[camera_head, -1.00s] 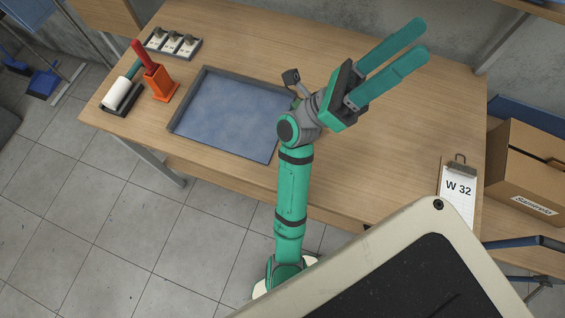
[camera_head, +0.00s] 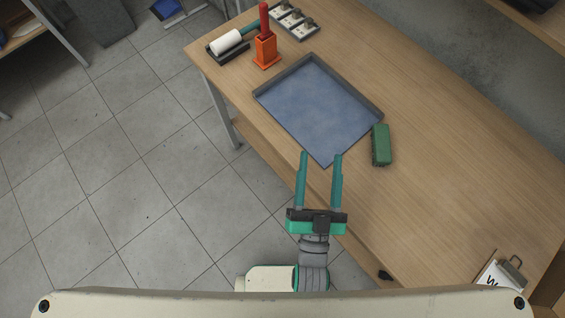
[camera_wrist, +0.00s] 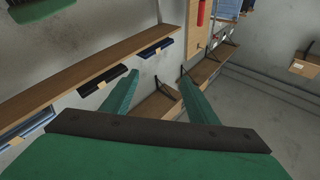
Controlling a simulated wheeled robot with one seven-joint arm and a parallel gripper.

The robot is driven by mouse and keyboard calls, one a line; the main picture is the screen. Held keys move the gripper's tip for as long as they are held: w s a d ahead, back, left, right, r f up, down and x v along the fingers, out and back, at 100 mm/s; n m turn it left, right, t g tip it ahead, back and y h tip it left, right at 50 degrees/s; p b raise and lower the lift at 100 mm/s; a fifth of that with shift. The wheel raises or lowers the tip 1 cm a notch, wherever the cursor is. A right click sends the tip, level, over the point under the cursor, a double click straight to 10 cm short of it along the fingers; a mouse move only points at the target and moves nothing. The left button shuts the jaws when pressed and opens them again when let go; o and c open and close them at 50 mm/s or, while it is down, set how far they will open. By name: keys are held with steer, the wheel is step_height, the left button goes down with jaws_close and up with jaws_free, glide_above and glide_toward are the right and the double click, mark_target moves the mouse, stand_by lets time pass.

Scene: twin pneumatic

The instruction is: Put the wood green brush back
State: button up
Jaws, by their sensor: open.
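A green block-shaped brush (camera_head: 381,145) lies on the wooden table (camera_head: 440,190), just right of the blue tray's right corner. My gripper (camera_head: 321,155) is open and empty. Its two long teal fingers point toward the tray's near corner, left of the brush and apart from it. In the wrist view my open fingers (camera_wrist: 159,74) have nothing between them. A green thing with a bristly underside (camera_wrist: 40,10) is cut off at that view's top left; I cannot tell whether it is the same brush.
The blue tray (camera_head: 261,95) has a raised grey rim. Behind it stand an orange holder (camera_head: 265,51) with a red handle, a white roller (camera_head: 226,42) and a grey rack (camera_head: 293,22). A clipboard (camera_head: 497,275) lies at bottom right. The table right of the brush is clear.

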steer(key=s+a+f+n+g+y, duration=0.2)
steer(key=s+a+f+n+g, duration=0.2)
steer(key=s+f, duration=0.8)
steer(key=a+g, duration=0.2)
steer(key=a, duration=0.2)
steer(key=shift+a, duration=0.35)
